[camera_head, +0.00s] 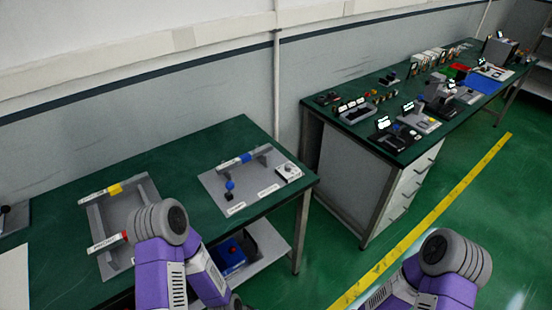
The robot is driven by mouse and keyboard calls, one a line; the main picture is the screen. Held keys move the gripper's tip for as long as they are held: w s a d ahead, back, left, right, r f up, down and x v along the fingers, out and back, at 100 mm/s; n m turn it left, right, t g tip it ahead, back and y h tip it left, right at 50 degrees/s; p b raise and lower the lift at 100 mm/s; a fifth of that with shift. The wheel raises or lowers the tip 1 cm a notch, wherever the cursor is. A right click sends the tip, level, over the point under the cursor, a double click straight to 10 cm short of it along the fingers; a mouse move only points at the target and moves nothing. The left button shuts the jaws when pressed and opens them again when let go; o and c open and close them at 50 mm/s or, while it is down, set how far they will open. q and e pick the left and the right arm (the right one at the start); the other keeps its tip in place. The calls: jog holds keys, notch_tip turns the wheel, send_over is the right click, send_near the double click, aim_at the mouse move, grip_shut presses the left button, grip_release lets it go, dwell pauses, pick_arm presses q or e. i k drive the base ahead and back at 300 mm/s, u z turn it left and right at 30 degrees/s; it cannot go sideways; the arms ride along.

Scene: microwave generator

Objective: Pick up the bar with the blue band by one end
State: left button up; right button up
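The bar with the blue band (247,157) lies across a raised grey support on a grey plate (212,183), on the green table at centre left. Its left part is pale with small dark marks, and its right end is dark grey. Both of its ends look free of any gripper. Two purple and grey parts of my arms show at the bottom of the head view, well in front of the bar. Neither gripper can be seen.
A grey frame (92,222) at left holds a bar with a yellow band (115,188) and a bar with a red band (110,242). A blue-knobbed lever (230,186) stands in front of the blue-banded bar. A white box (289,172) is right of it. A cluttered second bench (405,152) stands right.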

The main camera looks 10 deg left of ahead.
aim_at(245, 158)
jog(key=z, duration=1.45)
jog(key=i, duration=1.3)
jog(key=u, duration=1.65)
